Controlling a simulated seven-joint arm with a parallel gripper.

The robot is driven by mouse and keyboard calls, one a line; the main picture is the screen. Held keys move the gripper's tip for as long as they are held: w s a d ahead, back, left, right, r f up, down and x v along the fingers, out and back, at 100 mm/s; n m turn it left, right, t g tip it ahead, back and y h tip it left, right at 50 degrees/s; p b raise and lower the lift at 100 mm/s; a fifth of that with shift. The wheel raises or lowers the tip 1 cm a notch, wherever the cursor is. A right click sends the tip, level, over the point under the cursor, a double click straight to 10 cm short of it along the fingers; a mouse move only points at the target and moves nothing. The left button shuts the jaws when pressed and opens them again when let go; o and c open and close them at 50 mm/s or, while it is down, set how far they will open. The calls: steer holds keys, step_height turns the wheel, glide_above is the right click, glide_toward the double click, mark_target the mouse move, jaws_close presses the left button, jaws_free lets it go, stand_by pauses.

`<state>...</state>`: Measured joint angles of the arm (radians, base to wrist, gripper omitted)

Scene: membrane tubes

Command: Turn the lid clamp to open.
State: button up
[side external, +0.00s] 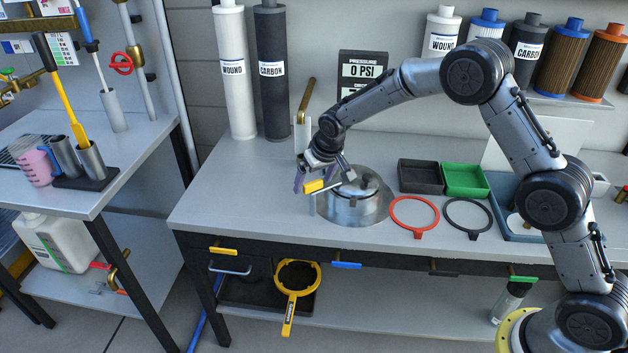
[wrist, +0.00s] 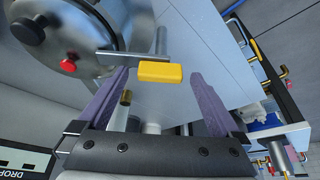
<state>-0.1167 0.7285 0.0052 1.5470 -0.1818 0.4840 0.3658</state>
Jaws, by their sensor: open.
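The steel housing (side external: 352,208) is a round metal vessel set in the bench, with a lid (side external: 358,186) on top. The lid clamp is a metal bar ending in a yellow handle (side external: 314,186), pointing left in the side view. In the wrist view the yellow handle (wrist: 160,72) lies between and just beyond the two purple fingertips. The lid (wrist: 75,35) shows there at the upper left with a black knob and a red button. My gripper (wrist: 152,82) is open around the handle's end, with a gap on both sides. It also shows in the side view (side external: 316,182), partly hiding the handle.
A red ring (side external: 415,214) and a black ring (side external: 468,215) lie right of the housing. Black (side external: 421,176) and green (side external: 466,180) trays sit behind them. White (side external: 232,70) and black (side external: 271,70) tall filters stand behind left. The bench's left part is clear.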

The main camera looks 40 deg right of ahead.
steer(key=shift+f, duration=0.1)
steer(key=shift+c, duration=0.3)
jaws_close()
